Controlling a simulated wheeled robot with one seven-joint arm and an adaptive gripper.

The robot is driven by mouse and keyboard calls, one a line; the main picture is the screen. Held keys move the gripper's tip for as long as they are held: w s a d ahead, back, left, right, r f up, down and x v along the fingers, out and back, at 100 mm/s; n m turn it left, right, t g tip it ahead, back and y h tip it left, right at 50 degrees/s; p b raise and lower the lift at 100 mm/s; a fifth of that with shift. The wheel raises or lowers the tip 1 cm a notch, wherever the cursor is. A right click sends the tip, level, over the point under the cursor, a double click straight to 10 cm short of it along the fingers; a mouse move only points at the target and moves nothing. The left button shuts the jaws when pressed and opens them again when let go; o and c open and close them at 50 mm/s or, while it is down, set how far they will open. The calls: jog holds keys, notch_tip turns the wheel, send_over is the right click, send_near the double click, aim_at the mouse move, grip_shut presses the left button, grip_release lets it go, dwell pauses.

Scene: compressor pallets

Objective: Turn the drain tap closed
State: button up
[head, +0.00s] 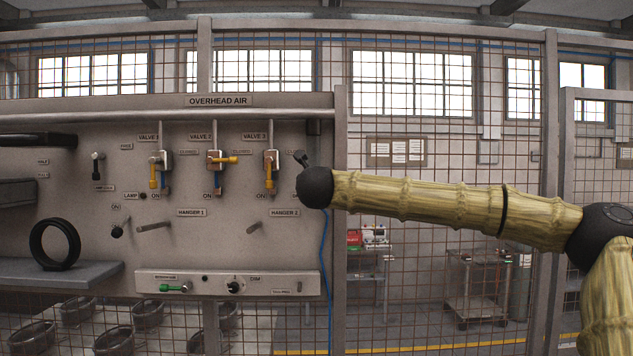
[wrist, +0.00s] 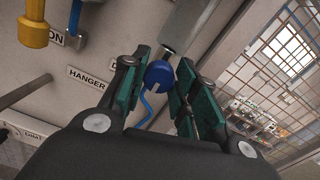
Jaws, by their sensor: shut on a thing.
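A label beside the left finger is mostly covered, so I cannot read the tap's position. In the head view my arm's dark joint hides the tap, and only a small dark part of my gripper (head: 301,158) shows above it.
A blue hose (head: 323,245) hangs below the tap. To the left are yellow-handled valves, the nearest being valve 3 (head: 270,170), and hanger pegs (head: 254,227). A lower control box (head: 215,284) juts out. Wire mesh fencing (head: 430,130) stands to the right.

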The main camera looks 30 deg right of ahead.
jog(key=shift+r, duration=0.1)
jog(key=shift+c, duration=0.2)
jog(key=shift+n+b, duration=0.3)
jog(key=shift+b, duration=0.15)
jog(key=n+b, duration=0.1)
jog(key=n, duration=0.4)
jog(key=n+b, duration=0.1)
jog(key=n, duration=0.5)
jog(key=n+b, duration=0.2)
jog(key=n, duration=0.4)
jog(key=shift+a+f, duration=0.1)
jog(key=shift+f, duration=0.15)
jog(key=shift+f, duration=0.1)
